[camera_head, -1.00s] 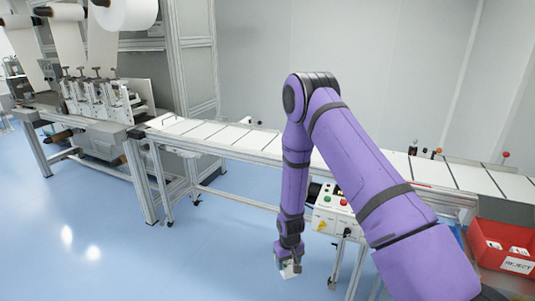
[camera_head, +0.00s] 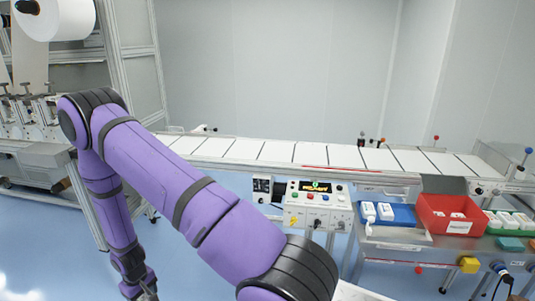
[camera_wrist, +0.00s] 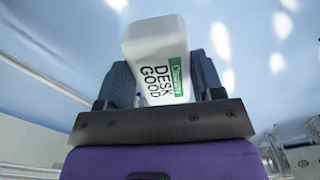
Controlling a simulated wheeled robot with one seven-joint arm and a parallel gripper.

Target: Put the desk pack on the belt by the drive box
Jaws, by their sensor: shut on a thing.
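The desk pack (camera_wrist: 155,50) is a white, rounded pack with black "DESK GOOD" lettering and a green label. In the wrist view it stands between the two dark fingers of my gripper (camera_wrist: 163,78), which is shut on it. In the head view my gripper (camera_head: 147,292) is at the bottom left edge, low and in front of the belt, and the pack is hardly visible there. The long white belt (camera_head: 278,152) with dark cross lines runs across the middle. A pale control box (camera_head: 317,206) with a lit display and buttons hangs under it; I cannot tell whether this is the drive box.
A blue tray (camera_head: 397,215) with white packs, a red reject bin (camera_head: 448,228) and a green tray (camera_head: 487,228) stand on a side table at right. A machine with a large white roll (camera_head: 60,18) stands at left. The belt top looks clear.

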